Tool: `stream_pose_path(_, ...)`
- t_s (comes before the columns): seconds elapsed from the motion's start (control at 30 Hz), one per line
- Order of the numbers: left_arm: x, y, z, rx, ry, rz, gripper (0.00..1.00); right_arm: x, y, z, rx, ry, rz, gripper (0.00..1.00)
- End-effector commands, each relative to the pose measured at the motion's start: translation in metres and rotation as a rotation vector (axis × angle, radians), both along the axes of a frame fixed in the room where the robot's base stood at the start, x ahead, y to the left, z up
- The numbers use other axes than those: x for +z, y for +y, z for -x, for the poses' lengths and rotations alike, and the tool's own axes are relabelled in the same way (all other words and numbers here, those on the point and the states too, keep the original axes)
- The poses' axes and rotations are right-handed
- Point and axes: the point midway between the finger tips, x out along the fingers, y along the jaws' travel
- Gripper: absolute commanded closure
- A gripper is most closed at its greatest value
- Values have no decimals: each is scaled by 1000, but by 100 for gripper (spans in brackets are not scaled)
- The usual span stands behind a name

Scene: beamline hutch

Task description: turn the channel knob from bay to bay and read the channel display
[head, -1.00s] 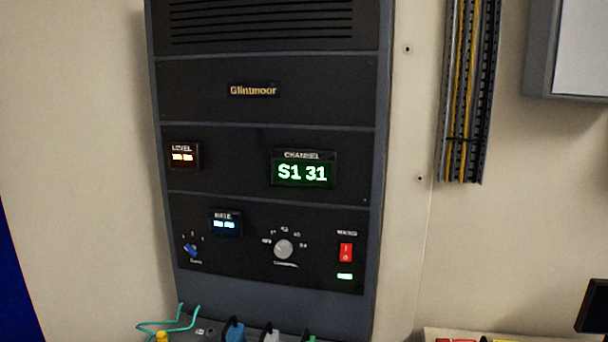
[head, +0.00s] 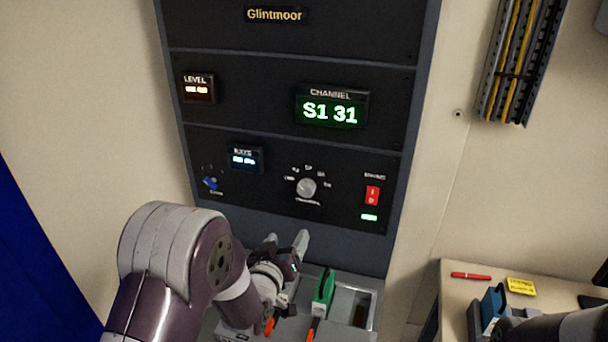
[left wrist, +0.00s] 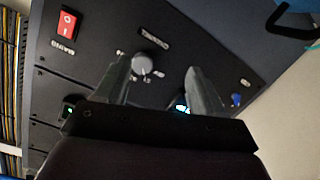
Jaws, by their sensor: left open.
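The grey round channel knob (head: 307,187) sits on the lower dark panel of the rack, with an arc of small marks above it. Its exact pointer direction is too small to tell. The channel display (head: 330,112) above it reads "S1 31" in green. My left gripper (head: 287,243) is open and empty, below the knob and apart from it. In the left wrist view the knob (left wrist: 143,64) shows beyond and between the open fingers (left wrist: 157,72), nearer to the left finger.
A red mains switch (head: 372,195) is right of the knob. A small blue knob (head: 211,183) and a blue-lit display (head: 244,158) are left of it. Below the panel stands a tray (head: 368,288) with a green-handled item (head: 323,290). A bench (head: 455,292) holds a red pen.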

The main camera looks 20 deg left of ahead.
Motion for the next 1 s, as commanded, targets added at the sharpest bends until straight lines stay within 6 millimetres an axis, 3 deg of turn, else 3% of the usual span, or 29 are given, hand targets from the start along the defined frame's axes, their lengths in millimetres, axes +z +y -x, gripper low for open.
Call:
stream_pose_path(0.03,15,-1,-4,0,-73,22,31,-1,0,0,0,0,0,57)
stream_pose_path(0.13,31,-1,-7,0,-148,57,31,1,0,0,0,0,0,57)
stream_pose_path(0.27,34,-2,-26,0,-152,68,31,9,0,0,0,0,0,57)
stream_pose_path(0.5,35,-4,-89,1,-150,66,31,31,0,0,0,0,0,57)
stream_pose_path(0.63,34,-5,-113,1,-150,66,31,38,0,0,0,0,0,57)
stream_pose_path(0.8,32,-5,-129,1,-150,65,31,41,0,0,0,0,0,57)
stream_pose_path(1.0,30,-5,-131,2,-149,65,31,40,0,0,0,0,0,57)
